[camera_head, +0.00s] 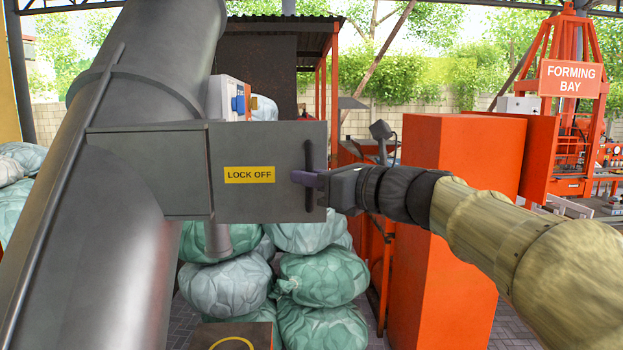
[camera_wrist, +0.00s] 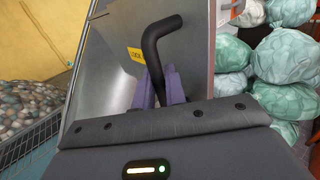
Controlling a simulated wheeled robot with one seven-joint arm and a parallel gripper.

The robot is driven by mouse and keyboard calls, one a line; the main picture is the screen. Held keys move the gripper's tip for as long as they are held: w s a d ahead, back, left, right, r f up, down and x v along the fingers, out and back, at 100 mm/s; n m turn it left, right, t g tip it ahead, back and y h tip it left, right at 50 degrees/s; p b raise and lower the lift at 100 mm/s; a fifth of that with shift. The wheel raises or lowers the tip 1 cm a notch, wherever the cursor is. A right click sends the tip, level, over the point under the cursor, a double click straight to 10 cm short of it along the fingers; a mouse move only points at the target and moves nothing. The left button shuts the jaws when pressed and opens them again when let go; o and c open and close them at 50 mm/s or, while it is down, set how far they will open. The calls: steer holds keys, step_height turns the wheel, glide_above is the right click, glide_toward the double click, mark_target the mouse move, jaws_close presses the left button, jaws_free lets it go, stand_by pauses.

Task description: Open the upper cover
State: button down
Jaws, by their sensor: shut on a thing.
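The upper cover (camera_head: 260,150) is a grey metal panel with a yellow "LOCK OFF" label, on the side of a large grey sloping pipe (camera_head: 130,200). A dark vertical bar handle (camera_head: 309,150) stands near the cover's right edge. My gripper (camera_head: 308,179), with purple fingers, reaches in from the right and is shut on the handle. In the wrist view the bent black handle (camera_wrist: 155,60) passes between the purple fingers (camera_wrist: 160,88), with the grey cover (camera_wrist: 185,40) behind it. The cover's inside is hidden. Whether the cover stands slightly ajar, I cannot tell.
Several green and pale filled bags (camera_head: 315,275) are stacked below and behind the cover. A tall orange cabinet (camera_head: 460,180) stands to the right, close behind my arm. A red frame with a "FORMING BAY" sign (camera_head: 571,83) is farther right.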

steer(key=shift+s+a+r, duration=0.1)
steer(key=c, duration=1.5)
jaws_free()
steer(key=shift+a, duration=0.1)
steer(key=shift+c, duration=0.2)
steer(key=shift+d, duration=0.2)
steer(key=shift+d, duration=0.25)
steer(key=b+v, duration=0.4)
steer(key=v, duration=1.2)
steer(key=shift+s+d+b, duration=0.2)
steer(key=shift+s+b, duration=0.1)
steer(key=shift+s, duration=0.05)
